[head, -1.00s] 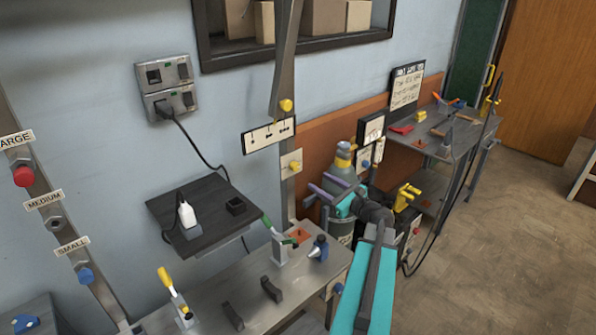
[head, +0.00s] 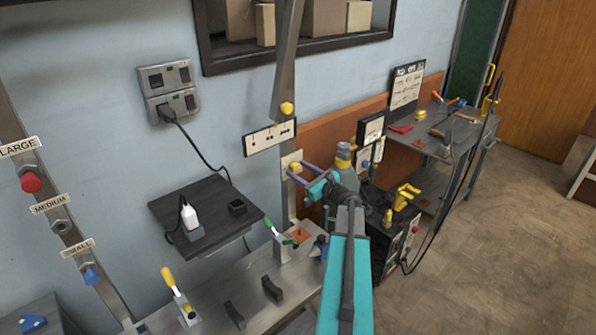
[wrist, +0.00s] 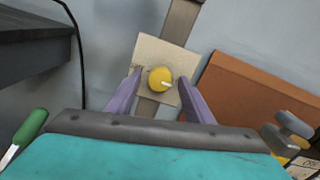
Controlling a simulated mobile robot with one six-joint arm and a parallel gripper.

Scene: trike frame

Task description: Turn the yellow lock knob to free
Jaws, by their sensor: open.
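A round yellow knob (wrist: 159,77) sits on a square beige plate (wrist: 150,52) fixed to a metal post, in the middle of the wrist view. A short white mark on its face points right and slightly down. In the head view the knob (head: 295,168) is on the same post, partly behind my gripper. My gripper (wrist: 160,80) is open, with one purple finger on each side of the knob. Whether the fingers reach level with the knob or touch it, I cannot tell. The gripper also shows in the head view (head: 290,173).
A second yellow knob (head: 287,108) is higher on the post, above a label plate (head: 257,142). A dark shelf (head: 165,208) with a white bottle is left of the post. A workbench (head: 255,317) with clamps stands below. A brown panel (wrist: 240,95) is at right.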

